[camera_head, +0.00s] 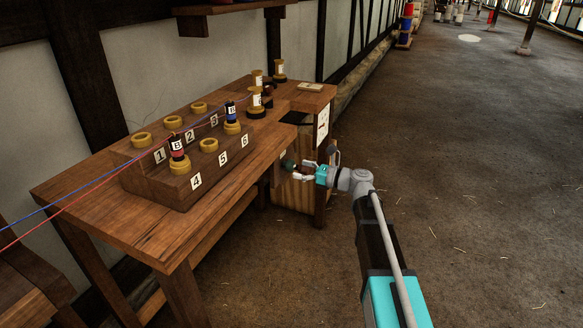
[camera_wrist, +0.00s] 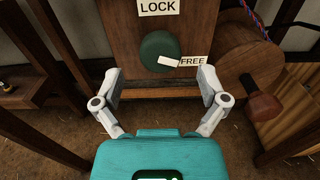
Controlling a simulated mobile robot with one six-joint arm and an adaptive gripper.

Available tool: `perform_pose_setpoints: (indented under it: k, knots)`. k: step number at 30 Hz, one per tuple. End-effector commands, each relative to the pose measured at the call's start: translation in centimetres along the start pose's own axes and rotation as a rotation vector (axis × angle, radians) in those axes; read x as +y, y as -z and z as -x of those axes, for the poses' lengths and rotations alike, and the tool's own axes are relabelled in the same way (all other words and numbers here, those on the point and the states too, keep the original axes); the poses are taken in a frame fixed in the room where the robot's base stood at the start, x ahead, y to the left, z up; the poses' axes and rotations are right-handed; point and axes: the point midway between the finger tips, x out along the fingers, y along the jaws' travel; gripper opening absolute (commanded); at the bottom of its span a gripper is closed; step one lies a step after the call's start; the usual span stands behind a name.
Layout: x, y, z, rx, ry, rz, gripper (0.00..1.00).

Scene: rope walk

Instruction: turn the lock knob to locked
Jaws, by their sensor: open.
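The lock knob (camera_wrist: 158,48) is a round green knob on a brown wooden panel in the wrist view, with a pale pointer bar (camera_wrist: 169,61). The bar points right and down toward the FREE label (camera_wrist: 193,61). The LOCK label (camera_wrist: 158,8) is above the knob. In the head view the knob (camera_head: 288,164) is small, at the table's right end. My gripper (camera_wrist: 160,88) is open and empty. Its fingers are spread to either side, below the knob in the wrist view, and I see no contact. In the head view my gripper (camera_head: 299,171) is close to the knob.
A wooden drum (camera_wrist: 247,62) with a red-brown handle (camera_wrist: 265,107) stands right of the knob. The table (camera_head: 80,215) holds a numbered rack (camera_head: 160,190) with spools; red and blue strands run left from it. Open floor (camera_head: 470,200) lies to the right.

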Motion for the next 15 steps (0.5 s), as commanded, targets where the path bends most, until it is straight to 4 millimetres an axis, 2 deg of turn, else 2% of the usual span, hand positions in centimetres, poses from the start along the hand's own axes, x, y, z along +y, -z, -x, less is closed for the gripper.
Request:
perform_pose_setpoints:
  k: [1, 6, 15]
  knots:
    - [-0.1, 0.0, -0.8, 0.000, -0.002, 0.000, 0.93]
    - [-0.1, 0.0, -2.6, 0.000, -0.001, 0.000, 0.93]
    - [0.0, 0.0, -3.6, 0.000, 0.000, 0.000, 0.93]
